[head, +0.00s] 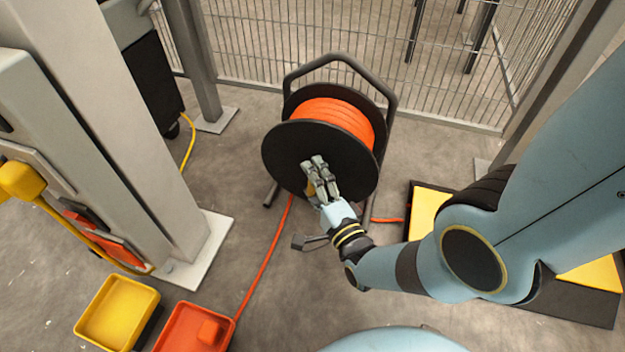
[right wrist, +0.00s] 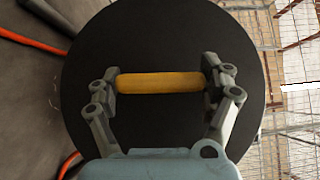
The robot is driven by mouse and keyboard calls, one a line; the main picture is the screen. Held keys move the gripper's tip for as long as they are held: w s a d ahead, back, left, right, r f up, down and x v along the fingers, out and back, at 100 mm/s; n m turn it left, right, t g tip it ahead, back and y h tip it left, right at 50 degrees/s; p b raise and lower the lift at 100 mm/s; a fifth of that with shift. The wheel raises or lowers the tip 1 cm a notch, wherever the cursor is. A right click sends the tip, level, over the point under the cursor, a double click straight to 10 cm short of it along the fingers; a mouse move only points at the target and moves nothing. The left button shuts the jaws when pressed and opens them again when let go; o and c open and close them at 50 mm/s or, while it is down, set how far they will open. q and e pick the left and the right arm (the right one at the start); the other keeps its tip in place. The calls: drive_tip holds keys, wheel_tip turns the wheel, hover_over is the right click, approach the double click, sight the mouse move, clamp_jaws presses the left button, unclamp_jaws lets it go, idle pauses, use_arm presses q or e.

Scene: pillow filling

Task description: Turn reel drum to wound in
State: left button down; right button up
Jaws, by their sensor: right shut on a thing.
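The cable reel stands on the floor in the middle of the head view, with a black drum (head: 284,150), orange cable (head: 335,114) wound on it and a dark tube frame (head: 340,58). My right gripper (head: 314,164) is in front of the drum's near face. In the right wrist view its two fingers (right wrist: 161,83) are closed on the ends of a yellow handle (right wrist: 160,82), which lies level across the black disc (right wrist: 165,35). In the head view the handle is mostly hidden by the fingers. My left gripper is not in view.
Orange cable (head: 266,262) runs over the floor from the reel to an orange bin (head: 180,330). A yellow bin (head: 115,312) stands beside it. A grey post is at left, a wire fence (head: 270,45) behind, and a black and yellow platform (head: 425,205) at right.

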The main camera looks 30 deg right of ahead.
idle(0.3)
drive_tip(key=o, duration=1.6)
